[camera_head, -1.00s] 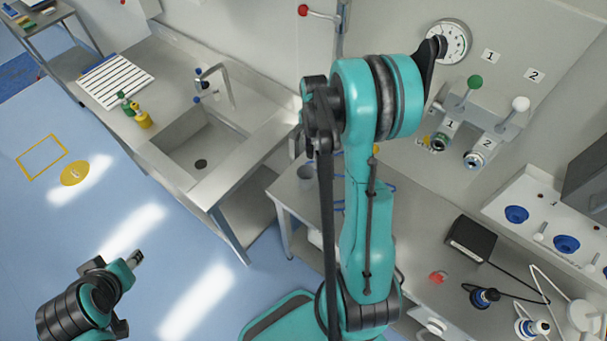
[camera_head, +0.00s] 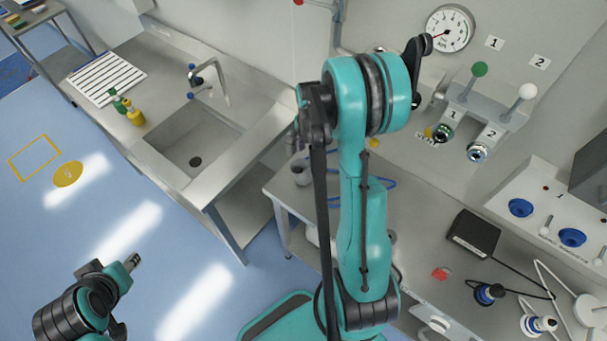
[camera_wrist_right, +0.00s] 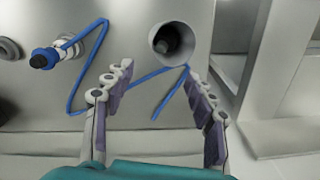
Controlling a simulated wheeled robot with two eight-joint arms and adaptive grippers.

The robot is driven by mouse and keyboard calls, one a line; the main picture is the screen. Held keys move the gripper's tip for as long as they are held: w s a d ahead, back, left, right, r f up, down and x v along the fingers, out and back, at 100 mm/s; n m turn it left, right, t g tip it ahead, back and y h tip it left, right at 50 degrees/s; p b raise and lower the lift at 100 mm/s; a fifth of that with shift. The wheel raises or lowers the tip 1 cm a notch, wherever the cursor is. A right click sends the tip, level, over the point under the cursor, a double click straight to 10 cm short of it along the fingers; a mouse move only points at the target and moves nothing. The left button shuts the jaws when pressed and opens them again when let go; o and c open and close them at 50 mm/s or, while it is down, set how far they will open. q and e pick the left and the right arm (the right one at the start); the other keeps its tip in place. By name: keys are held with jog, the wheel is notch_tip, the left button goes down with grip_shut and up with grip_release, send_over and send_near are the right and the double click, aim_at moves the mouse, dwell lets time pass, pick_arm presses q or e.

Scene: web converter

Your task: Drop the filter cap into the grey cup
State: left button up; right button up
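The grey cup (camera_head: 301,175) stands on the steel worktop, left of my right arm in the head view. In the right wrist view the grey cup (camera_wrist_right: 157,35) is seen from above, beyond the fingertips. A dark round object (camera_wrist_right: 167,42) lies inside it; it may be the filter cap, but I cannot tell for sure. My right gripper (camera_wrist_right: 158,75) is open with nothing between its fingers, apart from the cup. In the head view its fingers are largely hidden by the arm. My left gripper (camera_head: 133,262) is over the floor at lower left, far from the cup.
A blue cable (camera_wrist_right: 88,70) with a connector (camera_wrist_right: 45,58) lies beside the cup. A sink (camera_head: 195,145) is at left. A black box (camera_head: 473,236), a red part (camera_head: 441,273) and dark-knobbed connectors (camera_head: 488,294) occupy the worktop at right.

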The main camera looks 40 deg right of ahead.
jog(key=shift+r, duration=0.1)
notch_tip(320, 180, up, 12)
dwell(0.5)
jog(key=s+a+f+n+t+b, duration=0.3)
jog(key=s+a+f+n+b, duration=0.2)
jog(key=a+f+n+b, duration=0.2)
jog(key=s+a+f+n+t+b, duration=0.4)
jog(key=a+f+n+b, duration=0.3)
jog(key=a+n+b, duration=0.4)
jog(key=s+a+b, duration=0.1)
jog(key=a+b, duration=0.1)
jog(key=a, duration=0.1)
jog(key=shift+s, duration=0.25)
dwell(0.9)
